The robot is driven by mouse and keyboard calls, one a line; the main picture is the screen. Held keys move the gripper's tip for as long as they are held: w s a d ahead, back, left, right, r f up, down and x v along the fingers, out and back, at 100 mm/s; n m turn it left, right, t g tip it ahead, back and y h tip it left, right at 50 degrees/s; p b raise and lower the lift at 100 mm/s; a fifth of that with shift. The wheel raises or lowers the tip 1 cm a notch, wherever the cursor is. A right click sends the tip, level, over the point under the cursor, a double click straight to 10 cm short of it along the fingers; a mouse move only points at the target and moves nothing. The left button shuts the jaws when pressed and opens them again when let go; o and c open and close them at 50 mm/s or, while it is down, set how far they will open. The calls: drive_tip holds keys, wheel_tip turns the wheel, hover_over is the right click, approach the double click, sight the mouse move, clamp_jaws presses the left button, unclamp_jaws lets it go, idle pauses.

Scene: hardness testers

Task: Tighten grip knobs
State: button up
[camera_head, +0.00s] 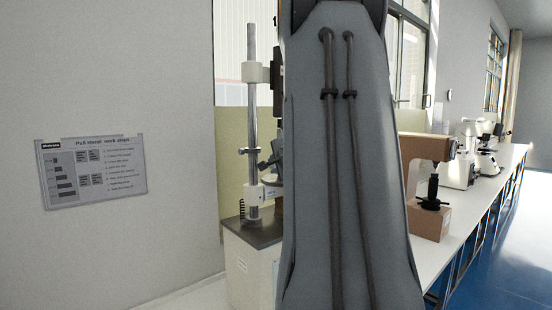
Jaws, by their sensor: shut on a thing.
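A pull stand with a bright upright metal column (251,130) stands left of centre, on a pale base with a dark top plate (252,236). White brackets clamp to the column near its upper and lower parts. A small dark and metal fitting (268,163) shows beside the column, partly cut off by my arm. I cannot tell whether it is a grip or a knob. My large grey arm link with two cables covers the middle of the view and hides the stand's right side. My gripper is hidden behind it.
A wall sign (91,170) headed "Pull stand: work steps" hangs at left. A long white bench (475,192) runs back at right, holding a brown tester (427,150) and white microscope-like instruments (462,160). Blue floor (520,250) is open at far right.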

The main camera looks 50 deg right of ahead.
drive_tip(key=shift+p, duration=0.3)
drive_tip(key=o, duration=1)
drive_tip(key=shift+o, duration=0.2)
drive_tip(key=v, duration=0.8)
drive_tip(key=shift+d+r, duration=0.1)
